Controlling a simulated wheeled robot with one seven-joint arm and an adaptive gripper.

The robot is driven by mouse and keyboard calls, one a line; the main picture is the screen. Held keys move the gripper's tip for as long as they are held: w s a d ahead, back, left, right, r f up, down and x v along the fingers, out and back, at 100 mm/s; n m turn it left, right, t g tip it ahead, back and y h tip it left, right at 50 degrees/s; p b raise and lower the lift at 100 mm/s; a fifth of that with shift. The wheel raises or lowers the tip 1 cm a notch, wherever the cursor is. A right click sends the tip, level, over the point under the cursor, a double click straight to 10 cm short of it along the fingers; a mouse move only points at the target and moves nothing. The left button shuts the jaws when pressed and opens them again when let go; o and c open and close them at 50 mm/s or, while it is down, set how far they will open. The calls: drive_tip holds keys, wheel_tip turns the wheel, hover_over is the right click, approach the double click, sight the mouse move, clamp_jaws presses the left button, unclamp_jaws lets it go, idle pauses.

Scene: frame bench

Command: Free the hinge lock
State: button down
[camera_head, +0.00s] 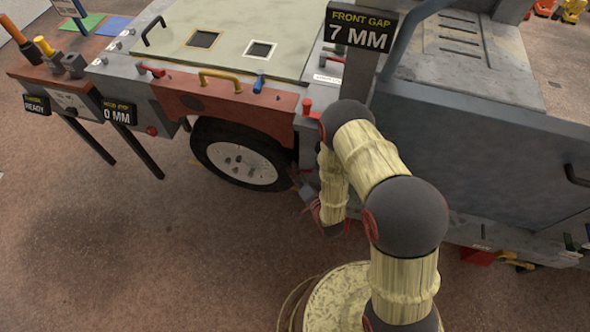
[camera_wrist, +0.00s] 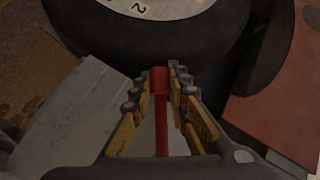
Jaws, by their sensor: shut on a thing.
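My gripper (camera_wrist: 161,84) is shut on a red upright pin-like piece (camera_wrist: 161,115), which stands between its yellow-padded fingers in the wrist view. The piece has a wider red top and a thin shaft. I cannot tell from the frames whether it is the hinge lock. In the head view my gripper (camera_head: 306,190) is low beside the right side of the vehicle's front wheel (camera_head: 240,163), and its fingertips are too small to make out. A separate red knob (camera_head: 308,107) sits on the grey body above the wheel.
A sign (camera_head: 358,32) reads "FRONT GAP 7 MM"; another (camera_head: 119,112) reads 0 MM. The pale green hood panel (camera_head: 225,35) lies flat. A red fender (camera_head: 240,105) carries a yellow handle (camera_head: 220,78). A large grey door panel (camera_head: 470,145) stands right of my arm. The floor at left is clear.

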drive_tip(key=c, duration=1.7)
unclamp_jaws()
drive_tip(key=shift+s, duration=0.1)
drive_tip(key=v, duration=1.1)
drive_tip(key=shift+s+d+r, duration=0.15)
drive_tip(key=shift+s, duration=0.2)
drive_tip(key=shift+c, duration=0.5)
